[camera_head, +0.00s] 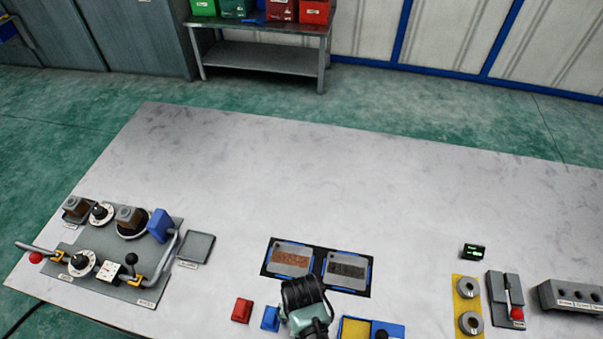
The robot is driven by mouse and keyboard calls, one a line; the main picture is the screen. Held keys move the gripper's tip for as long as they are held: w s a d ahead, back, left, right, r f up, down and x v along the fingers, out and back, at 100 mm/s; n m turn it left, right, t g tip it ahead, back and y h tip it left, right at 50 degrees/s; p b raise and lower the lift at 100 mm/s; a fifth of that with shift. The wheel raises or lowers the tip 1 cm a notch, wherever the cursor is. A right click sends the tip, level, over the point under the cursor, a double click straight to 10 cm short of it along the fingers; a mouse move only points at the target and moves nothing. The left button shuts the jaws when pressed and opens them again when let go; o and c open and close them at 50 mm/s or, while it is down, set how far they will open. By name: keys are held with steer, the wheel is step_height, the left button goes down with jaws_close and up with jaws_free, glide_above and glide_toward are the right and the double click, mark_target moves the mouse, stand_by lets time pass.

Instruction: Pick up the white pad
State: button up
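I cannot make out a clearly white pad on the pale grey table (330,170). A flat grey square pad (197,247) lies right of the control panel at the left. The end of my arm, with my gripper (304,300), shows at the bottom centre as a black ribbed and teal shape. It is just below two blue-rimmed trays. My fingers are hidden, so I cannot see whether they are open or hold anything.
The left panel (120,290) carries dials and levers. The trays (275,244) hold brown and dark material. Red (241,310) and blue (270,318) blocks and a blue-yellow box (397,330) lie near my gripper. Switches (505,300) stand at right. The table's far half is clear.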

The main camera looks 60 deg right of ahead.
steer(key=shift+f, duration=0.15)
jaws_close()
stand_by(0.4)
step_height(320, 180, up, 10)
stand_by(0.6)
